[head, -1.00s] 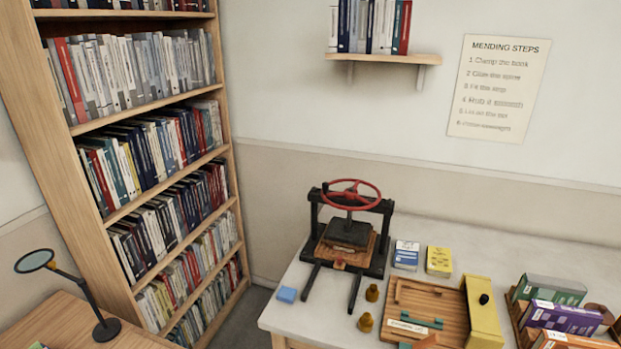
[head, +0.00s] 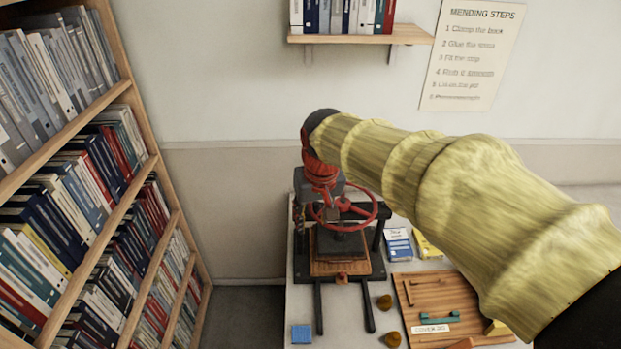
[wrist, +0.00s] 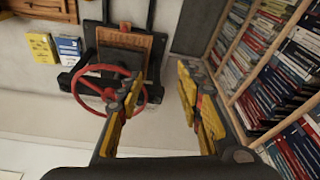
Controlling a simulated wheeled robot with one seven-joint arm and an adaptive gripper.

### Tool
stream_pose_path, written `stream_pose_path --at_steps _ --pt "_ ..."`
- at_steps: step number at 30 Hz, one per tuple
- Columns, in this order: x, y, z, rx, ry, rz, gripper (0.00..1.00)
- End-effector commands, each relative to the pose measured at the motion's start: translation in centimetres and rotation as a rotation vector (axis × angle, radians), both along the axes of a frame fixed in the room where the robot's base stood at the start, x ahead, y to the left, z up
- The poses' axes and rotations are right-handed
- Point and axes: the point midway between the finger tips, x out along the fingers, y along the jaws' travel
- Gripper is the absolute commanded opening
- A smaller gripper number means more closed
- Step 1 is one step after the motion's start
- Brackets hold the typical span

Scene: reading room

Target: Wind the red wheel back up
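The red wheel (head: 372,222) tops the black book press (head: 375,265) on the pale table. My gripper (head: 314,212) is at the wheel's left side in the head view, and my arm hides part of the wheel. In the wrist view the wheel (wrist: 76,88) is left of centre. My gripper (wrist: 158,85) is open there, its yellow-padded fingers apart. One finger overlaps the wheel, and the rim's right edge shows in the gap between them. I cannot tell whether a finger touches it. The dark press plate (head: 340,243) sits low over a brown board (head: 325,268).
A bookshelf (head: 133,205) stands at the left. A blue block (head: 301,334), two small brown knobs (head: 384,301), blue and yellow packets (head: 398,245) and a wooden tray (head: 410,290) lie around the press. A wall shelf (head: 360,38) hangs above.

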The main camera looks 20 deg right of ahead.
Motion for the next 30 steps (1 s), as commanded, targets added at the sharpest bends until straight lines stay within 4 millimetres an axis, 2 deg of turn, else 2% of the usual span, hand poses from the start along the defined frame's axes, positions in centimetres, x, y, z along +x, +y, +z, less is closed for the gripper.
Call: stream_pose_path --at_steps 1,5,9,12,19,23,30 --pt "2.0 -0.8 1.5 0.004 0.032 -0.018 0.36" --pt "6.7 -2.7 1.7 0.014 0.100 -0.061 0.36" --pt "10.7 -4.8 0.8 0.026 0.166 -0.103 0.36" --pt "12.6 -6.0 -0.2 0.032 0.202 -0.128 0.36" --pt "14.6 -7.5 -2.2 0.040 0.246 -0.157 0.36" --pt "14.8 -7.6 -3.4 0.041 0.251 -0.160 0.36" --pt "14.7 -7.6 -7.0 0.041 0.252 -0.160 0.36"
